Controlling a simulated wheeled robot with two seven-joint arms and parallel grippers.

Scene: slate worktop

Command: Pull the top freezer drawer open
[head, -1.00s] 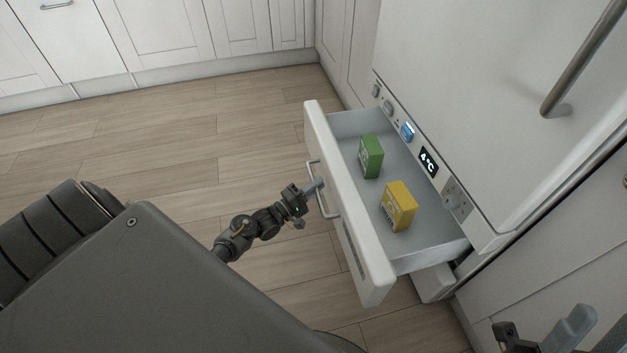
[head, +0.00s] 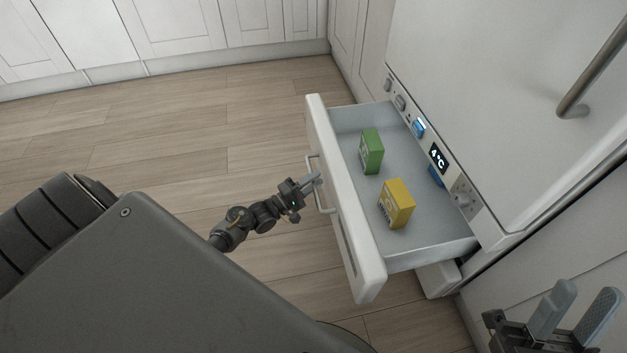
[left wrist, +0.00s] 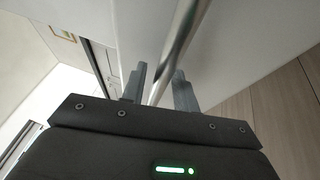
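The top freezer drawer (head: 348,205) is pulled well out from the white fridge-freezer (head: 480,110), with its inside showing. My left gripper (head: 314,182) is at the drawer's bar handle (head: 325,208). In the left wrist view the bar handle (left wrist: 178,45) passes between the two fingers of my left gripper (left wrist: 159,88), which are closed around it. The exact contact is hard to see. My right gripper (head: 573,312) is at the lower right, its fingers apart and empty, away from the drawer.
A green box (head: 371,152) and a yellow box (head: 398,203) stand in the drawer. A blue item (head: 436,176) shows at its back, partly hidden under the control panel (head: 425,140). Another drawer (head: 438,279) sits below. The wooden floor (head: 240,130) left of the drawer is clear.

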